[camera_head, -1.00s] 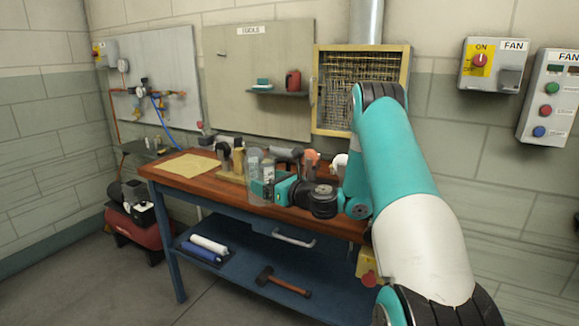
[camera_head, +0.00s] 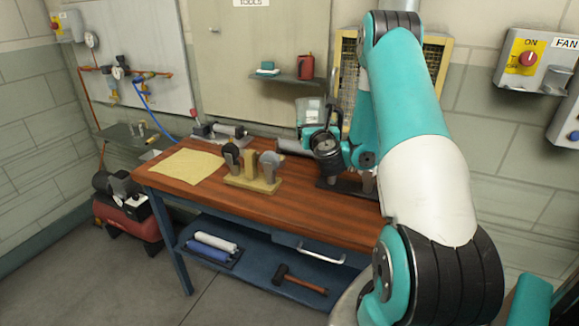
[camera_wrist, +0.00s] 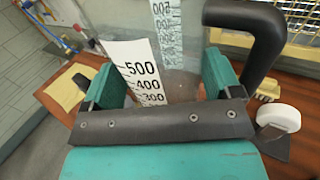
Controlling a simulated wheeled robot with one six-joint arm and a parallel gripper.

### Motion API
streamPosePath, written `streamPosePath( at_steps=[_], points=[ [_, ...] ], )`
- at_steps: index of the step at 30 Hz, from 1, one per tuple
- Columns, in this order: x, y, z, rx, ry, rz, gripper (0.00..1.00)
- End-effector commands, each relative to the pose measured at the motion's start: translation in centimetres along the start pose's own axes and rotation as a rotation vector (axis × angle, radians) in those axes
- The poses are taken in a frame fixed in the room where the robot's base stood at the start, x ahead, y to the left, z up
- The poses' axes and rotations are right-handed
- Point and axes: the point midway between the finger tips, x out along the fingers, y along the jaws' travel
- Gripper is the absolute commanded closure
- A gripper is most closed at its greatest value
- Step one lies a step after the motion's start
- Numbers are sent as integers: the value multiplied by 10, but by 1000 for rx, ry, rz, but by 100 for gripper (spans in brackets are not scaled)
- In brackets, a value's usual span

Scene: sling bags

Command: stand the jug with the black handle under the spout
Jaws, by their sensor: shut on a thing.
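The jug (camera_head: 311,112) is clear, with a printed scale. In the wrist view its clear body and white scale (camera_wrist: 135,68) show between the two teal fingers, and its black handle (camera_wrist: 258,30) stands at the right. My gripper (camera_head: 316,131) is shut on the jug's body and holds it over the back right of the wooden bench, in front of the wall board. The jug's base is hidden in both views. Pipes with brass fittings (camera_head: 125,73) hang on the left wall panel; I cannot tell which part is the spout.
The bench (camera_head: 190,190) carries a yellow cloth (camera_head: 187,166) and a wooden tool rack (camera_head: 252,183). A small shelf (camera_head: 285,79) with a red can (camera_head: 305,67) is on the wall behind.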

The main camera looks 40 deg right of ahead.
Motion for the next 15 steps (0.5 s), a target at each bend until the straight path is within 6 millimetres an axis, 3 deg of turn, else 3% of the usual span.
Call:
streamPosePath(
  at_steps=[3,15],
  points=[
    [0,-5,-31,2,4,-11,45],
    [0,-10,-114,1,2,-14,45]
  ],
)
